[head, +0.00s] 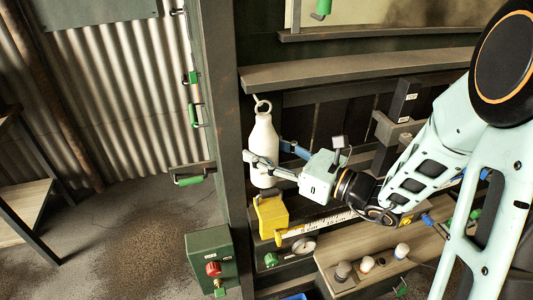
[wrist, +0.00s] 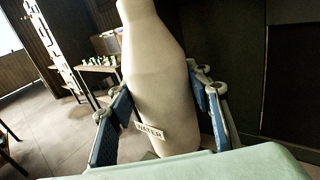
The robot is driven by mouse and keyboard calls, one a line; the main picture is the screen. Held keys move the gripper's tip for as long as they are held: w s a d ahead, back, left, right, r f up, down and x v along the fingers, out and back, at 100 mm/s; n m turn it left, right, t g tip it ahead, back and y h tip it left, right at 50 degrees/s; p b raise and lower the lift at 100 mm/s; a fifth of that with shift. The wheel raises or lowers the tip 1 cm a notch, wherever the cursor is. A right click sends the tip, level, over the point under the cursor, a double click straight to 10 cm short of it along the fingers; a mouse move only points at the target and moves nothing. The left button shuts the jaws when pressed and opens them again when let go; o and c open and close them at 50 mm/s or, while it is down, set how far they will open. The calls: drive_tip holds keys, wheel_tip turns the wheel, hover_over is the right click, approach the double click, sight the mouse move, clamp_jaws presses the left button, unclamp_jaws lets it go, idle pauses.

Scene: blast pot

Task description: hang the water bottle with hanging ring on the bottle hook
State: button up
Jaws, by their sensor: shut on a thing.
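The white water bottle (head: 264,148) is upright in the head view, with its hanging ring (head: 263,106) at the top. A small hook (head: 256,98) shows right at the ring, below a shelf edge. I cannot tell whether the ring is on the hook or just beside it. My gripper (head: 267,160) is shut on the bottle's lower body, one finger on each side. In the wrist view the bottle (wrist: 158,80) with its "WATER" label stands between my blue finger pads (wrist: 163,118); its top and ring are cut off there.
A dark post (head: 222,120) stands just left of the bottle. A shelf (head: 350,70) runs above it. A yellow block (head: 271,215) sits close below the bottle. A wooden board with knobs (head: 375,262) lies at lower right. Open floor (head: 140,235) lies left.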

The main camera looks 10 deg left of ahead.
drive_tip(key=shift+w+a, duration=0.4)
drive_tip(key=shift+w, duration=0.25)
drive_tip(key=shift+w+a, duration=0.4)
drive_tip(key=shift+w, duration=0.2)
drive_tip(key=shift+w+a+f+b, duration=0.35)
drive_tip(key=shift+w+f+b, duration=0.2)
drive_tip(key=shift+w, duration=0.1)
drive_tip(key=o, duration=1.6)
drive_tip(key=shift+o, duration=0.7)
drive_tip(key=shift+f, duration=0.1)
